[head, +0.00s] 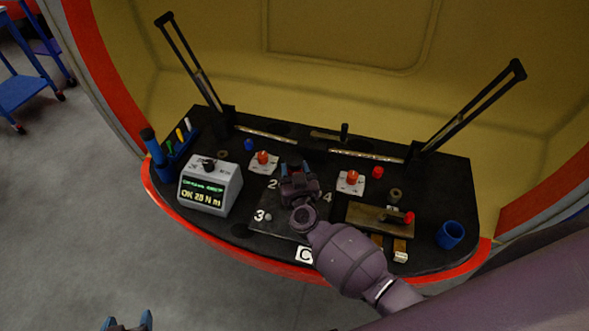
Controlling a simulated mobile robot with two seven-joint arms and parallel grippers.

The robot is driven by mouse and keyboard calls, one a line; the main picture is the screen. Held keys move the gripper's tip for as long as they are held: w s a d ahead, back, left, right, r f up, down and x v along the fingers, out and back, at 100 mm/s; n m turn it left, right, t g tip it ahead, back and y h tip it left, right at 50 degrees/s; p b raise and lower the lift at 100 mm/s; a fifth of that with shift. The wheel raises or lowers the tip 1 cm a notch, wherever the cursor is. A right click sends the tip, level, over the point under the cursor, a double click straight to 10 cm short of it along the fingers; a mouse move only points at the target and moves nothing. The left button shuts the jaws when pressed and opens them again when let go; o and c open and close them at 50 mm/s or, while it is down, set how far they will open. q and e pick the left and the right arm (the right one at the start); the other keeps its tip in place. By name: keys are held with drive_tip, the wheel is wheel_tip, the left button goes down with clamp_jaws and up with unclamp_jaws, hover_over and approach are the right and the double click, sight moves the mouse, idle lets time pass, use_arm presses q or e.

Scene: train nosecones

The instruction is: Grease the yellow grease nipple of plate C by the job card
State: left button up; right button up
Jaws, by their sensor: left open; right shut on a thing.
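Plate C (258,218) is a dark square plate on the black desk, with white numbers 2, 3 and 4 showing and a white C label (304,254) at its front edge. A small pale knob (268,217) shows beside the 3. I cannot make out a yellow grease nipple on it. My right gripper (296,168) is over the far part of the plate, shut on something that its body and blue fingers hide. It covers the plate's middle and the 1. My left gripper (126,323) is open and empty at the bottom edge, low and away from the desk. No job card is readable.
A blue rack (172,158) holds coloured-handled tools at left. Two red-button boxes (263,161) (350,183), a brass lever plate (375,218) and a blue cup (451,235) stand around. Two black wiper-like arms rise behind.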

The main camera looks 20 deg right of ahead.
drive_tip(key=shift+f, duration=0.2)
idle(0.3)
drive_tip(key=shift+f, duration=0.1)
